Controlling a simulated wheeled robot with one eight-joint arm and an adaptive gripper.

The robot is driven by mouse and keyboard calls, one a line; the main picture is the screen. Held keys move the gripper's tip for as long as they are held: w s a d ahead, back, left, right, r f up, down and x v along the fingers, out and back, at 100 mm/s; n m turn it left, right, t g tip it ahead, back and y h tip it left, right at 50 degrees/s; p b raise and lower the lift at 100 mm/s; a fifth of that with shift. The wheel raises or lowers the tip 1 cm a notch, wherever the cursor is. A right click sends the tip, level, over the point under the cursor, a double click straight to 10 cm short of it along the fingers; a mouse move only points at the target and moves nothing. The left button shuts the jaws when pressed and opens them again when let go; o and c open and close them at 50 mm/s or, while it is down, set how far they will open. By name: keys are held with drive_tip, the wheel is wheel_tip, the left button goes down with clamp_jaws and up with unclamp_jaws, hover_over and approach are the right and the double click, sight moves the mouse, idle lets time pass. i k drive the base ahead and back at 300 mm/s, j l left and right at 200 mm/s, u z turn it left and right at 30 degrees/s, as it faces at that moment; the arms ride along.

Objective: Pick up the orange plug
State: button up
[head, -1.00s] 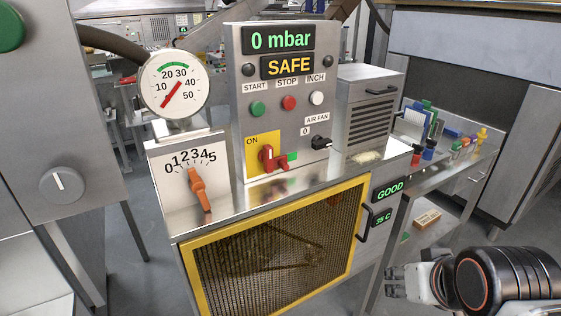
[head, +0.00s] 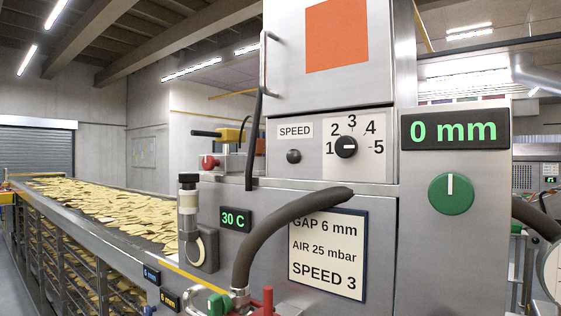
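I do not see an orange plug in the head view now. The only orange thing is a flat square panel (head: 337,34) on the upper steel cabinet, and it does not look like a plug. My gripper is not in this view.
A steel machine fills the right, with a black speed knob (head: 346,147), a green knob (head: 451,194) under "0 mm", and a settings sign (head: 327,256). A dark hose (head: 251,247) bends in front. A conveyor of chips (head: 95,205) runs back on the left.

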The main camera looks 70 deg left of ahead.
sight(261, 148)
drive_tip(key=u, duration=2.6)
